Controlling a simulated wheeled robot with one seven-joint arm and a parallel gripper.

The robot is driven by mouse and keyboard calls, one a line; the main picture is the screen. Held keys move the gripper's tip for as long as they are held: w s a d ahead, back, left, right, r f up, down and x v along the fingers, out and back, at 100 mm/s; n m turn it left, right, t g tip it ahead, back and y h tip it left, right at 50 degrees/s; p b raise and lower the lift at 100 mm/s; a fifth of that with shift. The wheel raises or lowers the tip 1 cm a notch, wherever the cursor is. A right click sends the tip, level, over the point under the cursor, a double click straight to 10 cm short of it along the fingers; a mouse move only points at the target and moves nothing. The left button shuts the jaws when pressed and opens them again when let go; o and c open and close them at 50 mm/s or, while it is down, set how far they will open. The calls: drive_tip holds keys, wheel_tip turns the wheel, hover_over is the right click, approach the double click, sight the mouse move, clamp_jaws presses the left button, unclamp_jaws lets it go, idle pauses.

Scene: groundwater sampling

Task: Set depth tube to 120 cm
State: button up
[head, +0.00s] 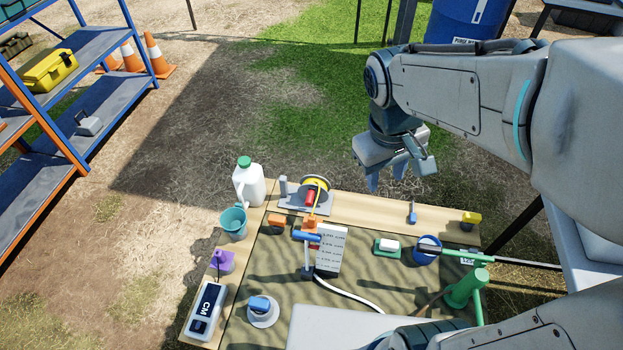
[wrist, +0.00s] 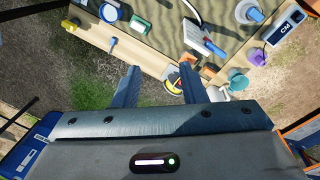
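The depth tube (head: 307,256) stands upright on the sandy table panel, with a blue crosspiece and an orange part at its top. Just right of it stands a white scale board (head: 331,246) with several cm lines and red marks; which line the tube is set to is too small to tell. The board also shows in the wrist view (wrist: 214,48). My gripper (head: 386,184) is in the air beyond the table's far edge, right of and well apart from the tube. In the wrist view my gripper (wrist: 158,70) has its fingers spread, with nothing between them.
A reel with a yellow rim (head: 318,184) stands behind the tube. A white jug (head: 248,182) and teal bucket (head: 233,221) are at the left. A green pump-like fixture (head: 466,289) is at the right. A white CM device (head: 207,309) lies front left.

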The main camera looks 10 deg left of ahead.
drive_tip(key=w+a+f+n+g+h+b, duration=0.1)
drive_tip(key=w+a+f+n+h+b, duration=0.2)
drive_tip(key=a+f+n, duration=0.6)
drive_tip(key=n+b, duration=0.2)
drive_tip(key=b, duration=0.3)
approach(307, 235)
drive_tip(key=b+x, duration=0.2)
drive_tip(key=x, duration=0.6)
drive_tip(key=shift+w+f, duration=0.1)
drive_tip(key=shift+f, duration=0.2)
clamp_jaws()
drive_tip(key=shift+r, duration=0.15)
